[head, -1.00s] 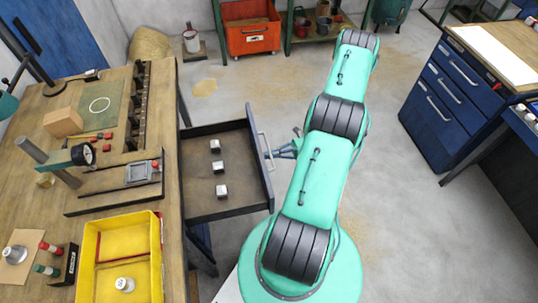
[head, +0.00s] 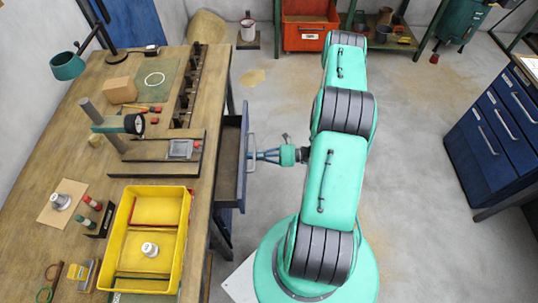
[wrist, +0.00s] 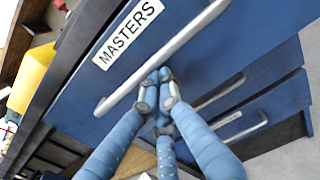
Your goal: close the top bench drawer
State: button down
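The top bench drawer (head: 239,165) is still partly out from the bench, with a narrow strip of its inside showing. In the wrist view its blue front (wrist: 235,55) bears a "MASTERS" label (wrist: 128,32) and a long silver bar handle (wrist: 185,45). My gripper (head: 256,155) is at the drawer's handle from the right. In the wrist view the fingers of my gripper (wrist: 158,85) are drawn together, tips at the handle's lower edge. I see nothing held between them. The cubes in the drawer are not visible now.
The wooden bench (head: 60,165) carries a yellow tray (head: 188,225), a clamp stand and small tools. More blue drawers with handles (wrist: 235,125) lie below the top one. A blue cabinet (head: 475,150) stands right. The floor between is mostly clear.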

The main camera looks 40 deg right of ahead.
jog(key=x, duration=1)
jog(key=shift+w+a, duration=0.25)
jog(key=shift+w, duration=0.05)
jog(key=shift+s+d, duration=0.1)
jog(key=p+v, duration=0.1)
jog(key=v, duration=1.3)
dwell(0.5)
